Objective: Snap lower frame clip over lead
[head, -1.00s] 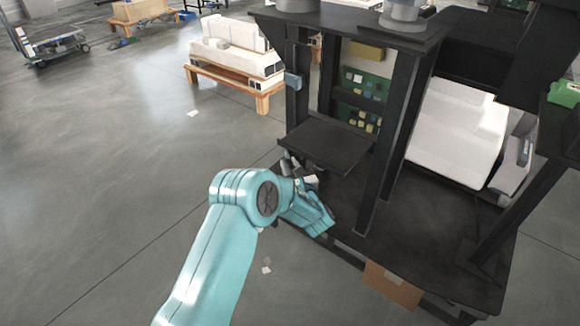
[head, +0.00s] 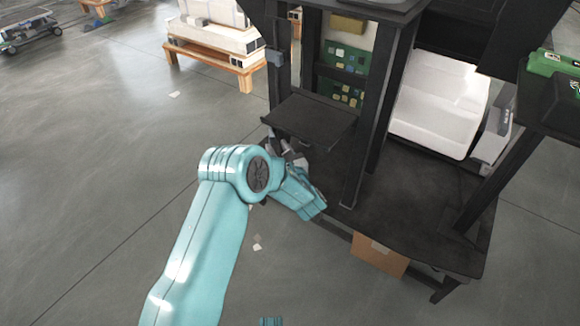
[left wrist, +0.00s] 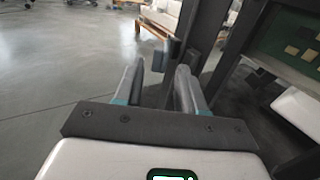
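My left gripper (head: 277,143) is beside the left front post (head: 277,95) of the black frame, just below its small dark shelf, partly hidden by my teal wrist. In the left wrist view its two fingers (left wrist: 158,90) are apart, with floor and part of a dark post visible between them. A small blue-grey block (head: 275,57) sits on that post above the shelf; it also shows beyond the fingers in the left wrist view (left wrist: 172,52). I cannot tell whether it is a frame clip. No lead can be made out.
The small shelf (head: 310,121) juts out above my left gripper. A green circuit board (head: 341,68) and a white moulded part (head: 440,108) are in the frame. A cardboard box (head: 378,256) is under the base. Open floor lies to the left.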

